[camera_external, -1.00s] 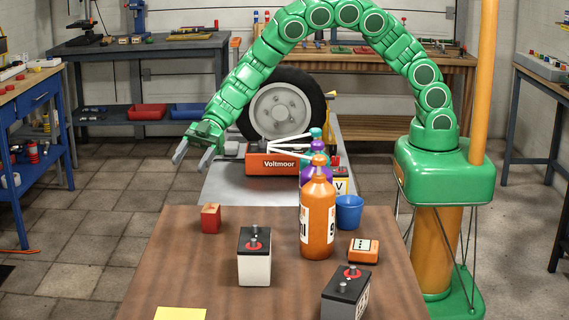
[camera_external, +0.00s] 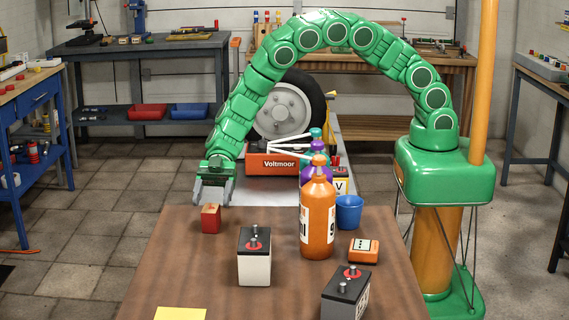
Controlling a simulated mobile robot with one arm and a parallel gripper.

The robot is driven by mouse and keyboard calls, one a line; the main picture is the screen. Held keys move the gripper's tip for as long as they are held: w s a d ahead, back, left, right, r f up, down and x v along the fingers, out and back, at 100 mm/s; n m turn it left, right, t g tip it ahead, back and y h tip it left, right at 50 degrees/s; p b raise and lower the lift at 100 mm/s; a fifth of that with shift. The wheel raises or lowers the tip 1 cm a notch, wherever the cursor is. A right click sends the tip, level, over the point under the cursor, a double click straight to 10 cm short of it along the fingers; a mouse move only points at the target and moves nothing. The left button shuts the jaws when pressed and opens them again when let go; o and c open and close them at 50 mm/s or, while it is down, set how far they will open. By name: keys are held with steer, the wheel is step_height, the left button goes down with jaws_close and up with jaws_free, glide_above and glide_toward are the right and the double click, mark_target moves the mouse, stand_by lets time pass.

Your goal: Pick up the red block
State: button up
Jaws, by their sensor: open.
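The red block (camera_external: 210,219) stands upright at the far left edge area of the brown wooden table (camera_external: 190,265). My gripper (camera_external: 212,202) is open and points down, just above and behind the block in the picture. The fingertips overlap the block's top edge or end close to it. I cannot tell whether they touch it. Nothing shows between the fingers.
Two batteries (camera_external: 254,262) (camera_external: 346,292), an orange bottle (camera_external: 317,218), a blue cup (camera_external: 349,211), and an orange meter (camera_external: 363,250) stand right of the block. A yellow sheet (camera_external: 180,313) lies at the front. The table's left part is clear.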

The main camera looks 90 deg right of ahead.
mark_target(211, 206)
steer(key=shift+x, duration=2)
steer(key=shift+s+f, duration=0.15)
steer(key=c, duration=1.1)
